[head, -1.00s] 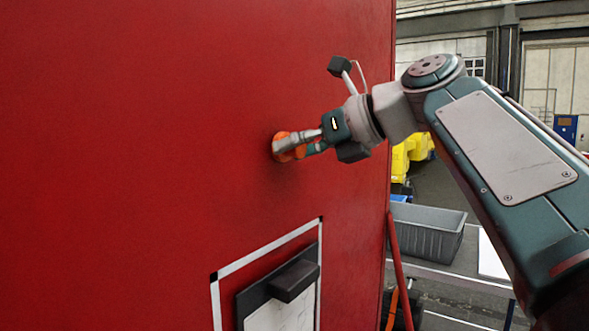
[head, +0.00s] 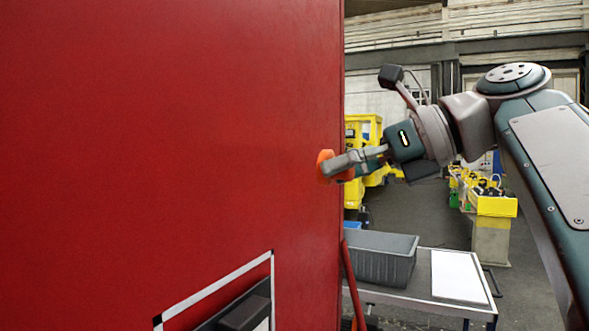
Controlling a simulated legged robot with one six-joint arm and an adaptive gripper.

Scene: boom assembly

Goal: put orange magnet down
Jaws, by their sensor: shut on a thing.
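My gripper (head: 352,163) is shut on the orange magnet (head: 325,166), a small round orange piece at the fingertips. The magnet shows in front of the right edge of the large red panel (head: 170,150). I cannot tell whether it touches the panel. The fingers cover part of the magnet. My arm reaches in from the right.
A grey bin (head: 378,262) stands on a table (head: 415,297) at the lower right, with a white sheet (head: 458,275) beside it. A black-and-white framed plate (head: 243,312) is on the red panel at the bottom. Yellow equipment (head: 492,204) stands farther back.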

